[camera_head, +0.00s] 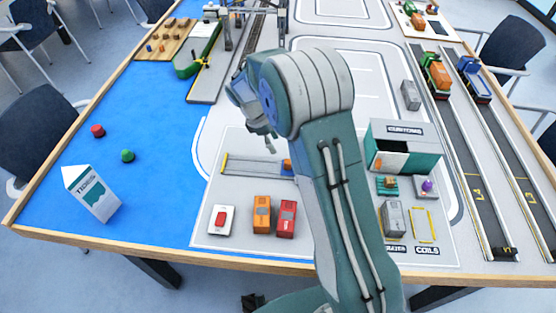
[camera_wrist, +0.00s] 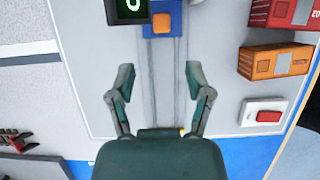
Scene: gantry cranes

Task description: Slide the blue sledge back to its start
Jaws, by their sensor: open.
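The blue sledge (camera_wrist: 178,20) with its orange knob (camera_wrist: 163,23) sits on a grey track (camera_wrist: 166,80) at the top of the wrist view. In the head view the sledge (camera_head: 287,172) is at the right end of the track (camera_head: 255,168), partly hidden by my arm. A yellow bar (camera_head: 224,164) marks the track's left end. My gripper (camera_wrist: 159,82) is open and empty over the track, its fingers on either side of it. The sledge lies beyond the fingertips, not between them. The gripper also shows above the track in the head view (camera_head: 268,140).
A dark box with a green-digit display (camera_wrist: 126,9) stands beside the sledge. Orange (camera_head: 261,214) and red (camera_head: 286,218) blocks and a red-button box (camera_head: 221,219) stand in front of the track. The customs building (camera_head: 403,148) is right of my arm. The blue area left is mostly clear.

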